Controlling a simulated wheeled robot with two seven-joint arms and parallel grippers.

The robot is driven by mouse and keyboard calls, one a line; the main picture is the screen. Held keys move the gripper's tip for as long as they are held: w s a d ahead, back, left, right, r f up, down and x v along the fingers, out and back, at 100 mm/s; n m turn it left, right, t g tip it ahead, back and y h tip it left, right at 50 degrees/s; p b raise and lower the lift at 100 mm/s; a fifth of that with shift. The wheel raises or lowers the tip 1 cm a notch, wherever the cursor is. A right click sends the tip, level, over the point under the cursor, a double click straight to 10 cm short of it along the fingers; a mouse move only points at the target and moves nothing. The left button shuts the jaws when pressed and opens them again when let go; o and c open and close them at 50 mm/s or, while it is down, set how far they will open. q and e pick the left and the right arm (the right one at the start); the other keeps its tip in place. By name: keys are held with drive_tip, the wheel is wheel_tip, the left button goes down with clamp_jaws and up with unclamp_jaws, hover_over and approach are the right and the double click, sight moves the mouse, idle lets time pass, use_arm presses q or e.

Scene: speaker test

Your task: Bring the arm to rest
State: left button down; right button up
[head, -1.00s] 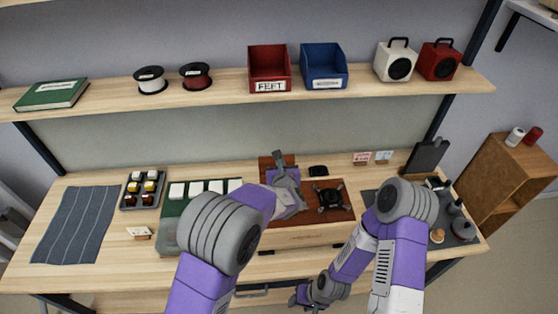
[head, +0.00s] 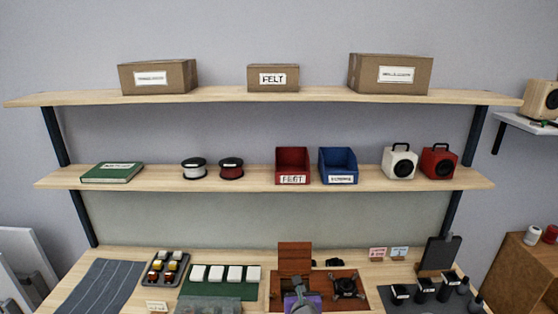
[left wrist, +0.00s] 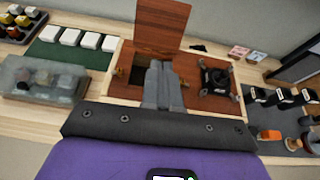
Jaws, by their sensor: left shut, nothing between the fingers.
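My left gripper (left wrist: 163,84) is shut and empty in the left wrist view. It shows in front of an open wooden box (left wrist: 117,90), with its fingers covering part of it. In the head view only the top of my left wrist and gripper (head: 299,287) shows at the bottom edge, in front of the same wooden box (head: 370,297). The box's reddish lid (left wrist: 160,25) stands up at the back, and a black four-armed part (left wrist: 217,80) sits on its right side. My right arm and gripper are out of view.
A clear lidded bin (left wrist: 42,80) and a green mat with white blocks (left wrist: 62,55) lie left of the box. Shelves (head: 250,178) above hold bins, spools, a book and speakers.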

use_arm(q)
drive_tip(key=s+a+f+n+g+y+b, duration=0.15)
drive_tip(key=a+f+n+g, duration=0.35)
drive_tip(key=f, duration=0.6)
drive_tip(key=s+a+f+n+g+h+b, duration=0.2)
drive_tip(key=s+a+f+n, duration=0.1)
drive_tip(key=s+f+n, duration=0.5)
drive_tip(key=s+a+f+n+g+h+b, duration=0.2)
drive_tip(key=s+a+f+n+g, duration=0.1)
drive_tip(key=s+f+n, duration=0.6)
drive_tip(key=s+a+f+n+g+h+b, duration=0.2)
drive_tip(key=s+a+f+n, duration=0.3)
drive_tip(key=s+n, duration=0.9)
wheel_tip(320, 180, down, 3)
drive_tip(key=shift+f+n+g+b, duration=0.15)
drive_tip(key=shift+n+g+b, duration=0.3)
drive_tip(key=shift+n, duration=0.75)
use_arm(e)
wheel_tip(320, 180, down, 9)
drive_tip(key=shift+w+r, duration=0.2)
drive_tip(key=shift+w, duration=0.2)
